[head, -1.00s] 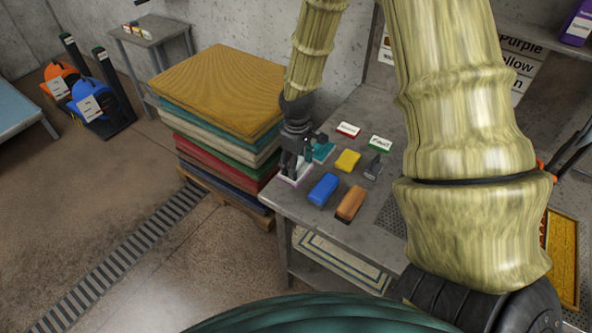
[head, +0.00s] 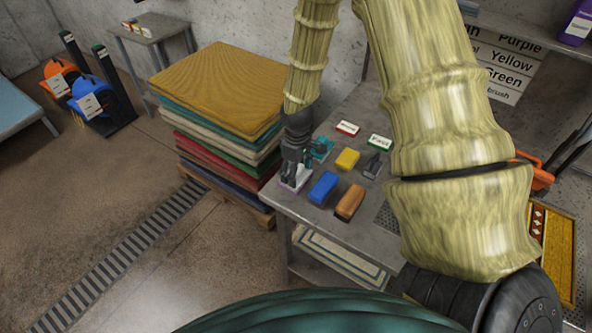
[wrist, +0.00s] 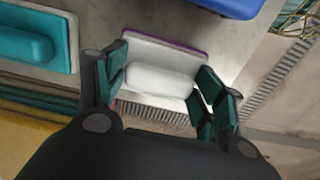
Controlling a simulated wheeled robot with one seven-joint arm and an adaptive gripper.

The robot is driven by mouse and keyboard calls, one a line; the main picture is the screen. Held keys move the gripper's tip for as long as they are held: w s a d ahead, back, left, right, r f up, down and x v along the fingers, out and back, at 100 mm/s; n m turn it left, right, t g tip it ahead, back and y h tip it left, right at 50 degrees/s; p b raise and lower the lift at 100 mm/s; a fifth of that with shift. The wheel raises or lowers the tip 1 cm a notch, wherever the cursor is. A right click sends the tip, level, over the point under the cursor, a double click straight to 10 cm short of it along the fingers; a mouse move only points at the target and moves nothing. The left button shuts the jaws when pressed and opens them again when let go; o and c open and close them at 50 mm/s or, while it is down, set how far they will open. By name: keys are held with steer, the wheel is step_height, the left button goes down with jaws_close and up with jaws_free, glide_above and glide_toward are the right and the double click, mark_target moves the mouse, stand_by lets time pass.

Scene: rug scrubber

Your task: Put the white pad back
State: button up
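The white pad (wrist: 182,53) is a flat white plate with a purple edge and a rounded white handle. In the head view the pad (head: 289,186) is at the near left corner of the grey table (head: 290,207). My gripper (wrist: 162,77) is over it, one finger at each end of the handle, and appears shut on the handle. In the head view my gripper (head: 297,171) points down and hides part of the pad. I cannot tell whether the pad touches the table.
A teal pad (wrist: 30,45) lies to the left in the wrist view. A blue block (head: 323,187), a yellow block (head: 347,159) and an orange-brown block (head: 349,202) are on the table. A stack of rugs (head: 215,95) stands close by on the left.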

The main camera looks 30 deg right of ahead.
steer(key=shift+o, duration=0.8)
steer(key=shift+r, duration=0.25)
step_height(320, 180, up, 12)
steer(key=b, duration=0.3)
